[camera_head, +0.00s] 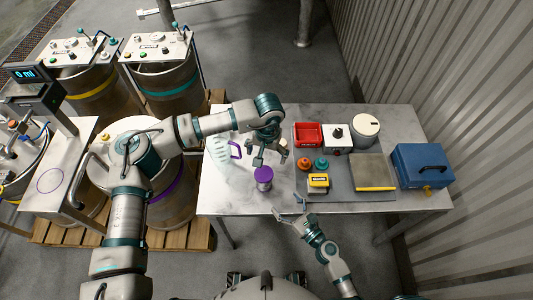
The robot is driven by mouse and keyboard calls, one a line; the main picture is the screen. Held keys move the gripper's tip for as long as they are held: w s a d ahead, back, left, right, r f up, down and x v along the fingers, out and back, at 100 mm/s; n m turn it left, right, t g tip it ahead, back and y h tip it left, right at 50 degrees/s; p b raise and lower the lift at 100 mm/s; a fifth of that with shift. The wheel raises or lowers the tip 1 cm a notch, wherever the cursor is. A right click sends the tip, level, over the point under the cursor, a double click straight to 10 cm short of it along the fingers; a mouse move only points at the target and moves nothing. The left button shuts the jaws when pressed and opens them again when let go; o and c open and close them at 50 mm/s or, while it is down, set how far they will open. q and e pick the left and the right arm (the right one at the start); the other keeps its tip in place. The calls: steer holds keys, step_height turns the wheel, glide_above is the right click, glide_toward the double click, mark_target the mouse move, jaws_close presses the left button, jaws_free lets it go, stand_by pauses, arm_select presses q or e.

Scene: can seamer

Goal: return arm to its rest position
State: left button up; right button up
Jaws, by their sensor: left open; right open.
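My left arm reaches in from the left over the table (233,201). Its gripper (268,160) is open and points down above a can with a purple top (264,178). I cannot tell whether the fingers touch the can; they appear just behind it in the picture. My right gripper (287,212) is open and empty at the table's front edge, lower than the left one. A clear jug with a purple handle (235,150) stands left of the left gripper, partly hidden by my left arm.
Right of the grippers are a red bin (307,134), a control box (337,138), a white round container (365,128), orange and teal knobs, a yellow-marked block (318,182), a flat plate (374,171) and a blue toolbox (421,165). Steel drums (167,92) stand left; a corrugated wall (440,70) bounds the right.

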steer(key=shift+s+d, duration=0.15)
steer(key=shift+s, duration=0.1)
stand_by(0.4)
